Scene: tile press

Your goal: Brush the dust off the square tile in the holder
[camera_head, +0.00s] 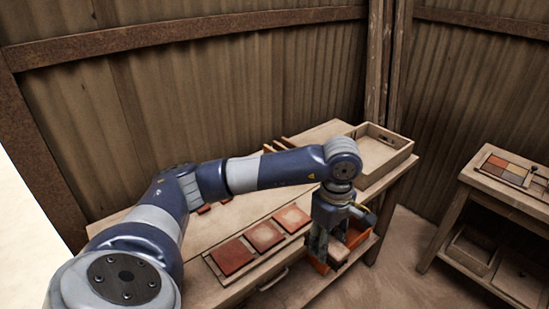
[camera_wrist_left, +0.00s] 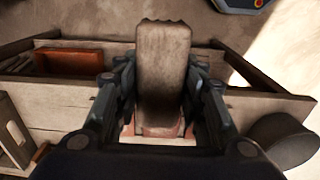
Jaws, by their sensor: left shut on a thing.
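My left gripper (camera_head: 333,250) is shut on a worn brown block, likely the brush (camera_wrist_left: 162,70), at the right end of the workbench's front edge. In the wrist view the block sits upright in the picture between both fingers. A pinkish surface (camera_wrist_left: 155,131) shows below the block; I cannot tell if they touch. The wooden holder (camera_head: 249,247) lies along the bench front with a dark red tile (camera_head: 231,256), a paler orange tile (camera_head: 264,234) and a pale pinkish tile (camera_head: 291,217). Bristles are not clear. My right gripper is not in view.
An open wooden tray (camera_head: 397,150) stands at the bench's back right. An orange bin (camera_head: 318,267) is low behind the gripper and shows in the wrist view (camera_wrist_left: 75,63). A second table (camera_head: 490,187) with coloured tiles (camera_head: 506,168) stands at right, across open floor.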

